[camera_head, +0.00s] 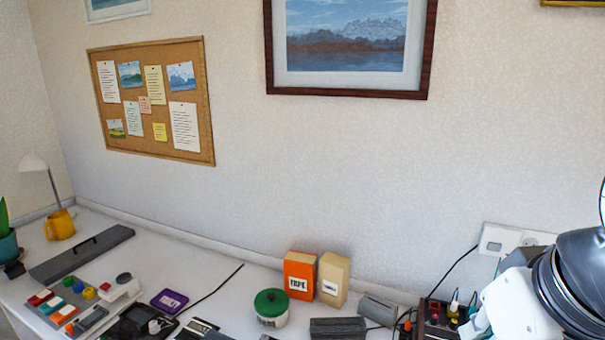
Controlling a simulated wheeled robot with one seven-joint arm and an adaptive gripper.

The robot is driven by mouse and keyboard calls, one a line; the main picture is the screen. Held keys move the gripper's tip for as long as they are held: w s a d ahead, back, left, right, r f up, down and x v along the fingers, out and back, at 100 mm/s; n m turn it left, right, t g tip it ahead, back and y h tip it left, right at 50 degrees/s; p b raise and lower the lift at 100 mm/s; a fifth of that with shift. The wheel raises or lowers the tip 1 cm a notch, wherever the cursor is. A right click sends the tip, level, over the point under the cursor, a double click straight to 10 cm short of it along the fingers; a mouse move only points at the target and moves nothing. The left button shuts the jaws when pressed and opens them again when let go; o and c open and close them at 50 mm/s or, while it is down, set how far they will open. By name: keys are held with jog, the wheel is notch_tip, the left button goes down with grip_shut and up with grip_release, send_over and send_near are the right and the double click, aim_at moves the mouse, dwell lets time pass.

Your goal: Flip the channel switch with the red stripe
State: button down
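No channel switch with a red stripe can be made out for certain. A light control panel (72,299) at the lower left carries a red-topped block (40,297), a teal-topped block and an orange-topped block (63,315), with several coloured round buttons beside them. A dark box with reddish sides (434,313) at the lower right holds small upright plugs or levers, too small to tell apart. My white and black arm enters at the right edge, close to this box. My gripper's fingers do not show.
An orange box (300,275), a tan box (333,279) and a green-lidded jar (271,308) stand mid-desk. A long grey bar (82,255), a yellow mug (60,225) and a lamp (37,165) are left. A wall socket (498,240) is right. Black cables cross the desk.

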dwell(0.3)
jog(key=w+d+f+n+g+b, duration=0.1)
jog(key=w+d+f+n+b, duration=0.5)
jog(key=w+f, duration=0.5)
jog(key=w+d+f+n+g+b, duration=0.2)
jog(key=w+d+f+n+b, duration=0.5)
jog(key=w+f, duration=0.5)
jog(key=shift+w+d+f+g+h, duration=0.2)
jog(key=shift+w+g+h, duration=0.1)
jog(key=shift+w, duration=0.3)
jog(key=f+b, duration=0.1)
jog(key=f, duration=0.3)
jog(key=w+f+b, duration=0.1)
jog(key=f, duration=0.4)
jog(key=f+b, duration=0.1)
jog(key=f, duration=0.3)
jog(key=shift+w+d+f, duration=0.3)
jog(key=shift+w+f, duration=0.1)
